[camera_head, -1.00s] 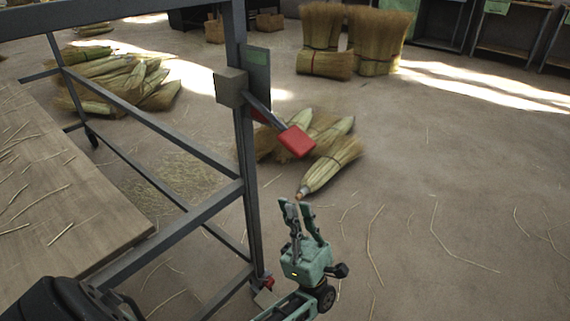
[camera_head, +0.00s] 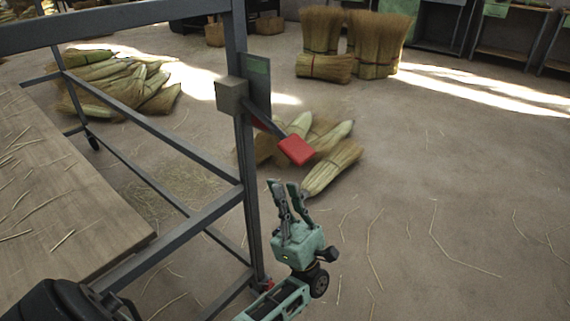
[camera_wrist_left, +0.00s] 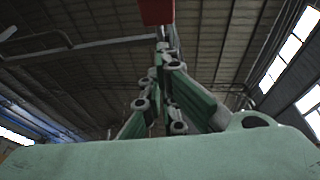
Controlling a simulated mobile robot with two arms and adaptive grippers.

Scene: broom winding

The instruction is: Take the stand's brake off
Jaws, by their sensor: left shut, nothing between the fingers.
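The stand (camera_head: 246,190) is a dark grey metal frame at the left of the head view. Its brake lever ends in a red pad (camera_head: 296,150) and slants down to the right from a grey box (camera_head: 231,96) on the upright. My left gripper (camera_head: 285,184) is shut and empty, fingers pointing up, below the red pad and apart from it in the head view. In the left wrist view the red pad (camera_wrist_left: 157,11) shows at the top, beyond the closed fingertips (camera_wrist_left: 163,48). My right gripper is not in view.
A wooden tabletop (camera_head: 75,200) with loose straws lies at the left. Broom bundles (camera_head: 333,167) lie on the floor behind the lever, and more (camera_head: 120,82) lie at the back left. The floor at the right is mostly clear, with scattered straws.

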